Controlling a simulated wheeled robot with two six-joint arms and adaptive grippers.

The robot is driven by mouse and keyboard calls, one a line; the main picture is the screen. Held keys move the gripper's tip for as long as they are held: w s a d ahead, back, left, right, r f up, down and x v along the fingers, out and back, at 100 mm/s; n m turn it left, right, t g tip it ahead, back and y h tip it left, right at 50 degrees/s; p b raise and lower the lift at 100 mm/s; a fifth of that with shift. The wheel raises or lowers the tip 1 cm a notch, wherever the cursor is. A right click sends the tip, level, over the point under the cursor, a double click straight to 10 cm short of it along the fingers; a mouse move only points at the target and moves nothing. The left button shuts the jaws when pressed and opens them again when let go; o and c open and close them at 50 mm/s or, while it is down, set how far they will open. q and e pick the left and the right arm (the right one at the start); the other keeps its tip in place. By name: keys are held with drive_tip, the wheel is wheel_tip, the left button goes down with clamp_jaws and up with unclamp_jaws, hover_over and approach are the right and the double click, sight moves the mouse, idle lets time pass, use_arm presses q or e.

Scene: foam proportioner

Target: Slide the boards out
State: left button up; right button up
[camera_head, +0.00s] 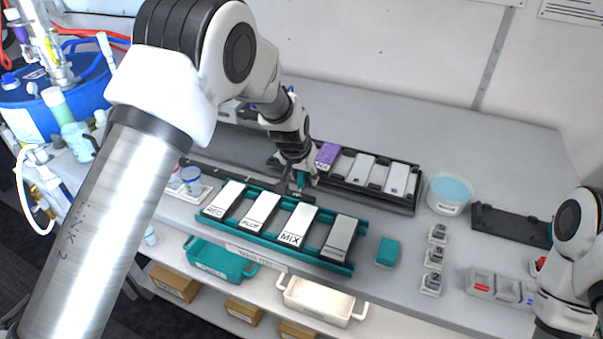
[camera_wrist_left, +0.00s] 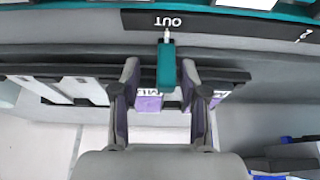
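A teal rack (camera_head: 325,262) holds several boards in the head view: a white RED board (camera_head: 225,198), a second white board (camera_head: 260,211), a white MIX board (camera_head: 297,224) and a grey board (camera_head: 340,238). Behind it, a black rack (camera_head: 400,204) holds a purple board (camera_head: 327,156) and white boards (camera_head: 380,172). My left gripper (camera_head: 300,185) is between the racks, beside the purple board. In the left wrist view its fingers (camera_wrist_left: 163,98) are apart, either side of a teal upright piece (camera_wrist_left: 166,66), with gaps showing. Purple surfaces (camera_wrist_left: 148,103) show beyond. My right gripper is outside the frames.
A black strip marked OUT (camera_wrist_left: 225,25) lies close by in the wrist view. A tub of blue liquid (camera_head: 448,193), a teal block (camera_head: 387,251), small numbered blocks (camera_head: 433,258) and an empty black tray (camera_head: 505,224) stand right. Bins (camera_head: 318,302) sit on the lower shelf.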

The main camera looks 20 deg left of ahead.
use_arm(q)
drive_tip(key=shift+d, duration=0.1)
drive_tip(key=shift+r, duration=0.2)
drive_tip(key=v, duration=1.1)
drive_tip(key=shift+r, duration=0.2)
drive_tip(key=shift+s, duration=0.1)
